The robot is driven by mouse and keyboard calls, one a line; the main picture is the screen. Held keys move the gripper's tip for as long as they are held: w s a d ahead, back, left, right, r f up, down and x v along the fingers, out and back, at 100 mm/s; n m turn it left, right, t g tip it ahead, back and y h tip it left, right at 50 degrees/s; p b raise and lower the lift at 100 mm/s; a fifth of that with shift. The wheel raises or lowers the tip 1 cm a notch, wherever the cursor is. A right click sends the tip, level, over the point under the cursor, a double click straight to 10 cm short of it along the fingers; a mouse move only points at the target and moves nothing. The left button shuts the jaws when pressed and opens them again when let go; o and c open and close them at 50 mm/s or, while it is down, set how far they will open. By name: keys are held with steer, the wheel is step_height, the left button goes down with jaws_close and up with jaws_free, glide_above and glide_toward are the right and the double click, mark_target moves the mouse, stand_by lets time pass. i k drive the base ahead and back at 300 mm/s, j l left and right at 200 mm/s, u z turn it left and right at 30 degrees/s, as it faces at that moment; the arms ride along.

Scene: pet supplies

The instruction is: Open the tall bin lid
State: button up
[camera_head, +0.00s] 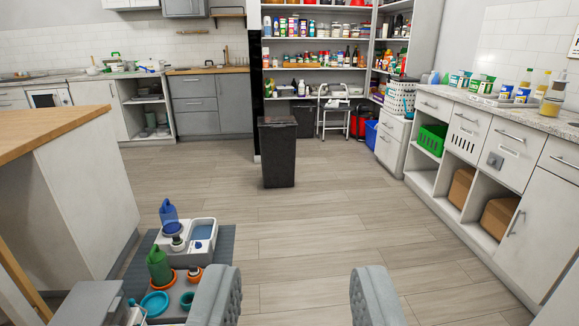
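A tall black bin (278,155) stands upright on the wood floor, ahead and a little left of centre. Its lid (278,121) appears closed on top. My gripper (290,290) shows as two grey fingers at the bottom edge, wide apart with bare floor seen between them. It is open and empty, and well short of the bin.
A grey mat (226,240) with pet bowls, bottles and a white feeder lies at lower left beside a wood-topped island (80,190). A counter with drawers (480,130) lines the right. Shelves and a white step stool (334,115) stand behind the bin. The floor between is clear.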

mark_target(273, 122)
steer(key=i, duration=3.4)
steer(key=i+z, duration=0.15)
steer(key=i, duration=0.4)
steer(key=i+j+z, duration=0.15)
steer(key=i, duration=0.4)
